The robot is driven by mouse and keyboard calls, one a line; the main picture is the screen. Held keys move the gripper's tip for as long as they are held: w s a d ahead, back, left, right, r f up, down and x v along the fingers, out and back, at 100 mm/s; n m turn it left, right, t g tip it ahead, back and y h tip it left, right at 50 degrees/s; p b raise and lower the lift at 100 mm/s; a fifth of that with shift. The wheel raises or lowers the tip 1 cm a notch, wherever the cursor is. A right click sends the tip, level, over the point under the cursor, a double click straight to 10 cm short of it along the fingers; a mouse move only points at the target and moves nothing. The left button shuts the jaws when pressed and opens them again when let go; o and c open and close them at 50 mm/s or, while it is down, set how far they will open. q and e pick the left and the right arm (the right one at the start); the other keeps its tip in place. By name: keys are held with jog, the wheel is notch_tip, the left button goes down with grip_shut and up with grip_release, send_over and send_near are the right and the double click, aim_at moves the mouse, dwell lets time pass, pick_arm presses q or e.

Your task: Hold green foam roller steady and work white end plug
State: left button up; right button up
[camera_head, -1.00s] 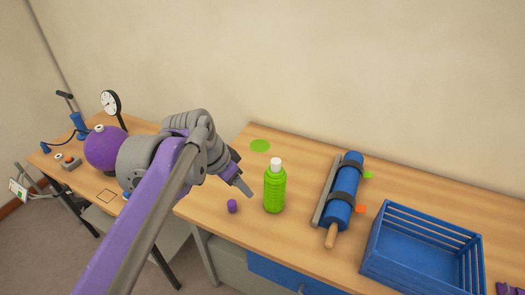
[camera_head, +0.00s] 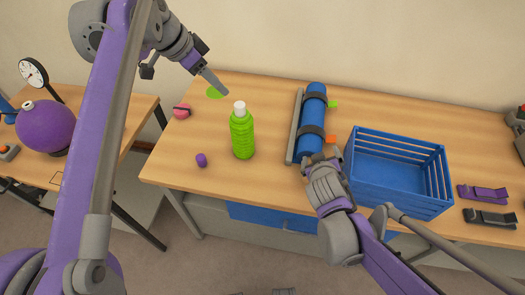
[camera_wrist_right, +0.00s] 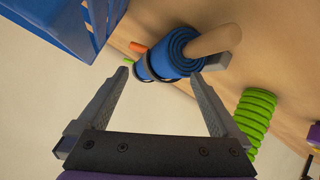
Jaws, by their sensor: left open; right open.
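The green ribbed roller (camera_head: 242,136) stands upright on the wooden bench, shaped like a bottle, with the white end plug (camera_head: 239,107) on its top. The green roller also shows at the right edge of the right wrist view (camera_wrist_right: 252,122). My left gripper (camera_head: 222,88) is open and empty, pointing down just behind and left of the white plug, apart from it. My right gripper (camera_head: 315,160) is at the near end of a blue roll; in the right wrist view its open jaws (camera_wrist_right: 160,76) point at that roll, with nothing held.
The blue roll (camera_head: 311,117) with dark straps lies right of the green roller. A blue slatted crate (camera_head: 400,147) stands further right. A purple cap-like piece (camera_head: 201,160), a pink round item (camera_head: 182,111) and a flat green disc (camera_head: 215,92) lie on the left. The bench front is mostly clear.

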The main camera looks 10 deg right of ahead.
jog(key=w+a+t, duration=0.1)
jog(key=w, duration=0.1)
jog(key=w+r+t+y, duration=0.1)
jog(key=w, duration=0.1)
jog(key=w+a+t, duration=0.1)
jog(key=shift+w+a+r+t, duration=0.25)
jog(key=shift+w+a+t, duration=0.05)
jog(key=shift+w, duration=0.1)
jog(key=w+a+t+y, duration=0.1)
jog(key=a+t+y, duration=0.1)
jog(key=n+g+y, duration=0.1)
jog(key=n+y, duration=0.3)
jog(key=y, duration=0.6)
send_near(241, 132)
jog(key=w+f, duration=0.3)
jog(key=f, duration=0.1)
jog(key=shift+w+d+f, duration=0.1)
jog(key=shift+w+f, duration=0.25)
jog(key=shift+w, duration=0.05)
jog(key=x, duration=1)
jog(key=shift+w, duration=0.1)
jog(key=c, duration=1.3)
